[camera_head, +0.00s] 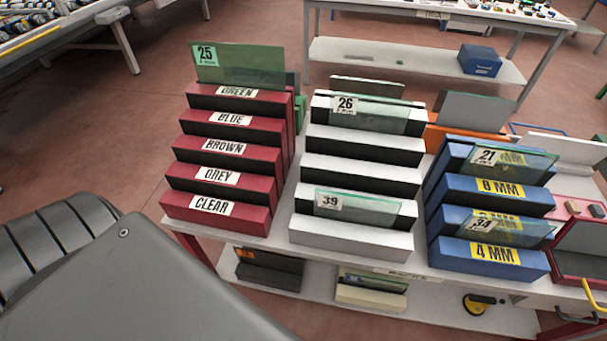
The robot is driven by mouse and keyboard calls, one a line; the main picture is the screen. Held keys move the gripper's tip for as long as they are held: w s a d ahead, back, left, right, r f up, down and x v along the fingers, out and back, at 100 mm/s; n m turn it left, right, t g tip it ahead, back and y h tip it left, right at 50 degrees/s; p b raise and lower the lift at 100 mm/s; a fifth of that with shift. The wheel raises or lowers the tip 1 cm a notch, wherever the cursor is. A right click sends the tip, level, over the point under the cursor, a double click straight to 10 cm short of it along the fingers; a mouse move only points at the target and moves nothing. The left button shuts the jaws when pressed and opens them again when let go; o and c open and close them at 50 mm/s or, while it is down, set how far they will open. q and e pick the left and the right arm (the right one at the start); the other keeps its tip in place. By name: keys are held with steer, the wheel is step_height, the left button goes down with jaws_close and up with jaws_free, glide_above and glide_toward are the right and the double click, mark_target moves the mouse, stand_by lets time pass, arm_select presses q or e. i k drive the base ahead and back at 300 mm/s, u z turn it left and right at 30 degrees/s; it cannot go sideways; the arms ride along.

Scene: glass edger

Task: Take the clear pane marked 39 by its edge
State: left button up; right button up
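The clear pane marked 39 (369,209) stands in the lowest slot of the white stepped rack (350,237), at the middle of the view. It is see-through with a faint green tint and carries a white label reading 39 near its left end. Its top edge is exposed; its lower edge is hidden by the front step. Neither gripper shows in the view. A large grey part of my own body fills the lower left.
A red rack (270,160) at left holds a green pane marked 25 (257,66). Pane 26 (385,117) stands higher in the white rack. A blue rack (480,250) at right holds panes 21 (530,164) and 34 (520,233).

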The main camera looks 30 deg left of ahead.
mark_target(331, 205)
steer(key=z, duration=1.75)
steer(key=k, duration=0.85)
steer(key=u, duration=0.6)
steer(key=i, duration=0.5)
steer(key=u, duration=0.05)
